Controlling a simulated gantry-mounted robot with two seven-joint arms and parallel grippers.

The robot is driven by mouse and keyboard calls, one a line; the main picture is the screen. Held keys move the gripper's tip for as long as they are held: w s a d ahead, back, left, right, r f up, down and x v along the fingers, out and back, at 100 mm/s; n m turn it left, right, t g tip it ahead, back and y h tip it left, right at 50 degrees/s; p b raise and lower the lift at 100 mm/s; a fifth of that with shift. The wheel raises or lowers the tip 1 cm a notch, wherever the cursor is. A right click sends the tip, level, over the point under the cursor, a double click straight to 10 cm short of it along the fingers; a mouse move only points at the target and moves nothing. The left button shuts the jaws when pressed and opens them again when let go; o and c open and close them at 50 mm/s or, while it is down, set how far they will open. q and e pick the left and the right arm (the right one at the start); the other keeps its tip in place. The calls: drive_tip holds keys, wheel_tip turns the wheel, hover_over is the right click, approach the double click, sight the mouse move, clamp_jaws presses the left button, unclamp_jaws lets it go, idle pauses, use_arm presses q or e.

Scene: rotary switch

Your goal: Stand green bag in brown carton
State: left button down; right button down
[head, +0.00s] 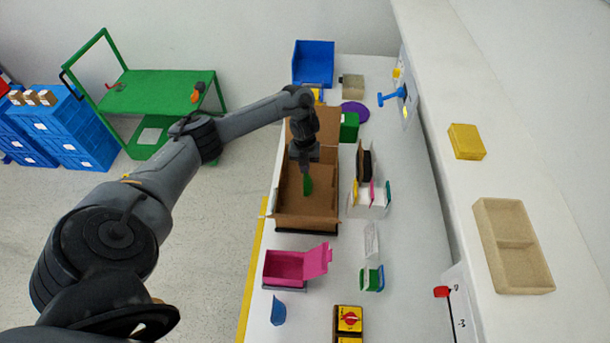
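The brown carton (291,211) stands open on the white table, with a flap raised at its far end. My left gripper (305,165) points down into the carton's far half. The green bag (308,185) shows as a small green shape directly below the fingertips, inside the carton's outline. The fingers look closed on its top, and the gripper hides part of it. I cannot tell whether the bag touches the carton floor. My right gripper is not in view.
A pink box (284,266) stands nearer than the carton. A green box (349,127), a purple disc (355,112) and a blue bin (314,62) lie beyond. Small upright packets (371,197) stand right of the carton.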

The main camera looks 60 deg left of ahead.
use_arm(q)
drive_tip(key=shift+f+b, duration=0.55)
drive_tip(key=shift+f, duration=1.3)
drive_tip(key=c, duration=1.3)
unclamp_jaws()
drive_tip(key=shift+c, duration=0.2)
wheel_tip(320, 180, up, 12)
drive_tip(key=p, duration=0.6)
